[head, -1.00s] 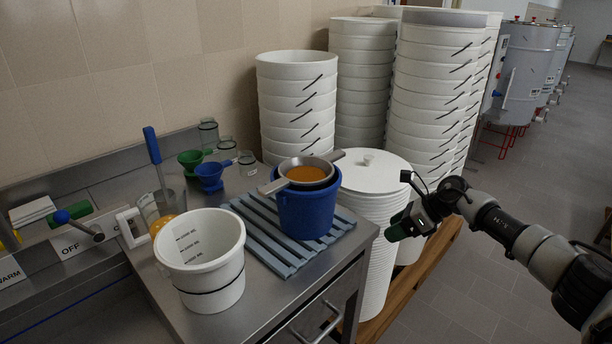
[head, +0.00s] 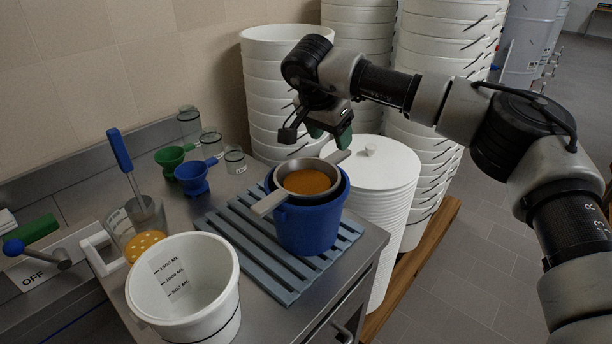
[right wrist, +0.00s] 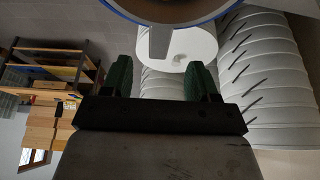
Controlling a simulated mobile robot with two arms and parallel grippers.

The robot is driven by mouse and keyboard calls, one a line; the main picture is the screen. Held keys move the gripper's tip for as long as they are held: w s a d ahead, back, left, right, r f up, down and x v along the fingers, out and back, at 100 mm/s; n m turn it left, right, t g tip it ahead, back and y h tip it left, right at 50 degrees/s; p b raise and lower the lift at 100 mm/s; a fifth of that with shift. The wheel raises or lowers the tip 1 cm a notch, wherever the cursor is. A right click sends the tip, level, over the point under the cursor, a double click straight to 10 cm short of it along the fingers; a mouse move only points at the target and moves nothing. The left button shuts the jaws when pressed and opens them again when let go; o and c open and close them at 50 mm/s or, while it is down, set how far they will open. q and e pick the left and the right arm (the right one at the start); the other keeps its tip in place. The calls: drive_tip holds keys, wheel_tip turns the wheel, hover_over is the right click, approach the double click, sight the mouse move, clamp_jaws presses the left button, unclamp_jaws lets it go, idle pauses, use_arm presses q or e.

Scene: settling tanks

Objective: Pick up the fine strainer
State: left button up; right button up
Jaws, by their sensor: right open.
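The fine strainer (head: 308,181) is a round metal sieve with orange stuff inside and a flat grey tab handle on each side. It rests across the mouth of a blue bucket (head: 306,228). My right gripper (head: 330,134) is open and empty, just above and behind the strainer's far handle, apart from it. In the right wrist view the green fingertips (right wrist: 160,78) are apart, and the strainer's handle (right wrist: 160,42) shows ahead of the gap between them. My left gripper is not in view.
The blue bucket stands on a grey slatted rack (head: 245,240). A white measuring bucket (head: 185,285) is at the front left. Blue and green funnels (head: 192,177) and glass jars stand behind. Tall stacks of white buckets (head: 262,90) and a lidded white stack (head: 378,175) crowd the back and right.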

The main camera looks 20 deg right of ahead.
sight(338, 154)
drive_tip(key=shift+d+f, duration=0.2)
drive_tip(key=shift+f, duration=0.4)
drive_tip(key=shift+w+d+f, duration=0.1)
drive_tip(key=shift+w+f, duration=0.1)
drive_tip(key=shift+f, duration=0.1)
drive_tip(key=shift+w+d+f, duration=0.1)
drive_tip(key=shift+w+f, duration=0.1)
drive_tip(key=shift+f, duration=0.1)
drive_tip(key=p+x, duration=0.1)
drive_tip(key=x, duration=0.3)
drive_tip(key=shift+d+p, duration=0.4)
drive_tip(key=shift+w+f, duration=0.1)
drive_tip(key=shift+f, duration=0.15)
drive_tip(key=shift+c, duration=0.6)
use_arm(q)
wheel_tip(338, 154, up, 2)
use_arm(e)
drive_tip(key=c, duration=1)
